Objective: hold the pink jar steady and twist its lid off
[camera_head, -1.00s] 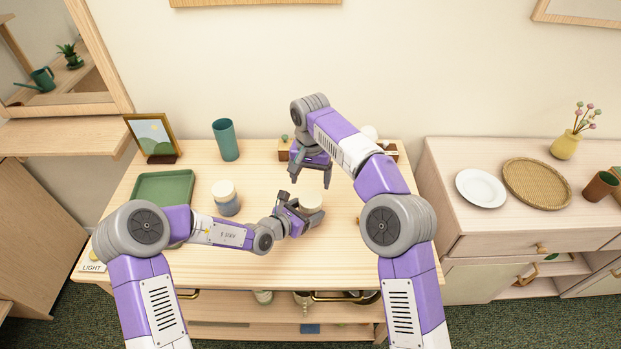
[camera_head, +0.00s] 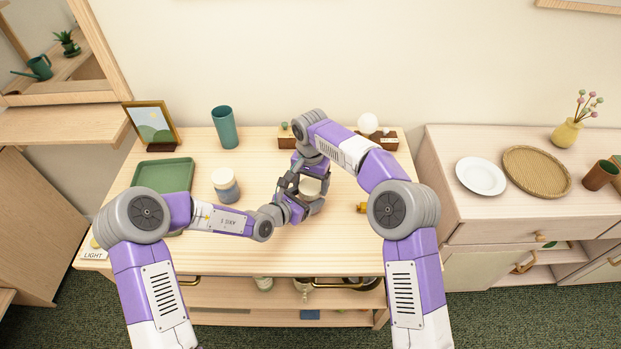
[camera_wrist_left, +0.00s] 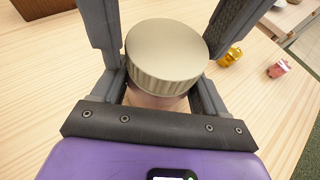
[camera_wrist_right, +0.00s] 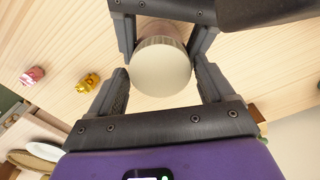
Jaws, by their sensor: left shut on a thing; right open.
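The pink jar stands on the wooden table between my grippers, with a ribbed beige lid (camera_wrist_left: 167,55) on top. The lid also shows in the head view (camera_head: 311,186) and the right wrist view (camera_wrist_right: 160,68). A strip of the pinkish jar body (camera_wrist_left: 155,99) shows under the lid in the left wrist view. My left gripper (camera_head: 302,200) is shut on the jar body below the lid. My right gripper (camera_wrist_right: 163,82) is open, with its fingers reaching down on either side of the lid. I cannot tell whether they touch it.
Small yellow (camera_wrist_left: 230,57) and pink (camera_wrist_left: 278,69) objects lie nearby. A wooden box (camera_head: 390,138) is behind.

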